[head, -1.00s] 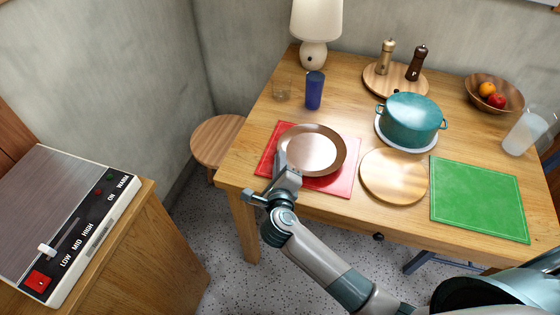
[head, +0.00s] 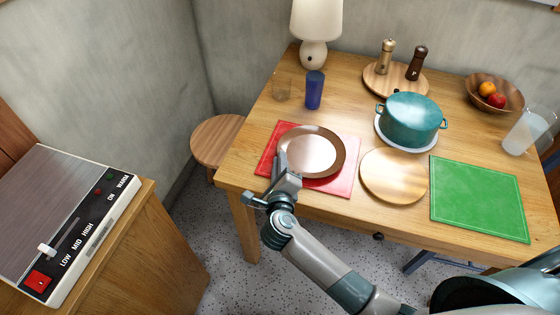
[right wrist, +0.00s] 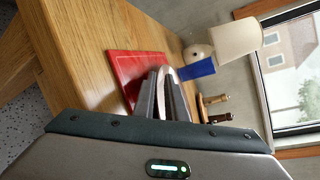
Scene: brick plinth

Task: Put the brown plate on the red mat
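The brown plate (head: 312,151) is over the red mat (head: 342,183) at the table's left front in the head view. It looks level and at or just above the mat; I cannot tell if it touches. The mat's front and right parts show around it. My right gripper (head: 283,165) is at the plate's left front rim, its fingers closed on the rim. In the right wrist view the fingers (right wrist: 163,95) have the plate's edge between them, with the red mat (right wrist: 124,70) beside them. My left gripper is out of view.
A round wooden board (head: 393,176) and a green mat (head: 480,198) lie to the right. A teal pot (head: 411,120) stands behind the board. A stool (head: 215,140) is left of the table.

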